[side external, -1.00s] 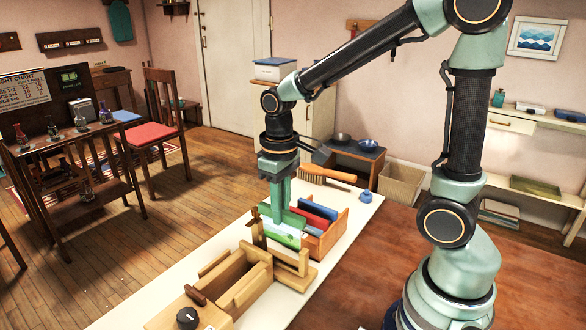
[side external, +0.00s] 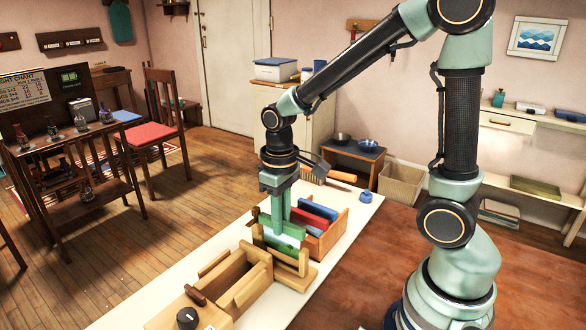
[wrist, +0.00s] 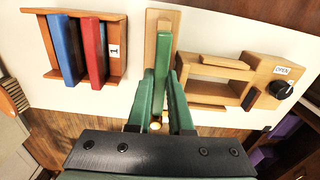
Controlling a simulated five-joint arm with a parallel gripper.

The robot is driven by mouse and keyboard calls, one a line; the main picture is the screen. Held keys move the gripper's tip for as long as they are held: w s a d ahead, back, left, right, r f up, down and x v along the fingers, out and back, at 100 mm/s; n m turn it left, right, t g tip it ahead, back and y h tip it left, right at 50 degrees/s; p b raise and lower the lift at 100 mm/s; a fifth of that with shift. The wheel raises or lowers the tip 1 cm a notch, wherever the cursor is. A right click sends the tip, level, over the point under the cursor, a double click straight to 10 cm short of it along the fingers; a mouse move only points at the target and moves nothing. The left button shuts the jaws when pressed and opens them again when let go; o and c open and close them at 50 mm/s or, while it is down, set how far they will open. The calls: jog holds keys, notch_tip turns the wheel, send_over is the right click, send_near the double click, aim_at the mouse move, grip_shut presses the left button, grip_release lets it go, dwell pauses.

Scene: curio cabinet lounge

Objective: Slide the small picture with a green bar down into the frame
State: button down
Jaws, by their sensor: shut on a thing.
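The small picture (side external: 279,241) has a green bar along its top and a pale lower part. It stands about upright between the end posts of the wooden frame (side external: 303,264), its lower part hidden behind the front rail. Whether it touches the bottom of the frame I cannot tell. My gripper (side external: 280,227) is shut on the green bar from above. In the wrist view, my gripper (wrist: 158,112) has the green bar (wrist: 159,92) between its two green fingers, in line with the wooden frame (wrist: 163,22).
A wooden rack (side external: 337,229) holding blue and red panels stands just behind and right; it also shows in the wrist view (wrist: 117,68). An open wooden trough (side external: 228,278) and a box with a black knob (side external: 187,318) are in front. A brush (side external: 340,176) lies behind.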

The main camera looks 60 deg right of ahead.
jog(key=shift+f, duration=0.6)
jog(key=shift+f, duration=0.35)
jog(key=shift+f, duration=0.3)
jog(key=c, duration=0.7)
grip_release()
jog(key=shift+c, duration=0.2)
jog(key=shift+r, duration=0.1)
jog(key=s+r+t, duration=0.4)
jog(key=r+t, duration=0.1)
jog(key=r, duration=0.9)
jog(key=shift+t, duration=0.3)
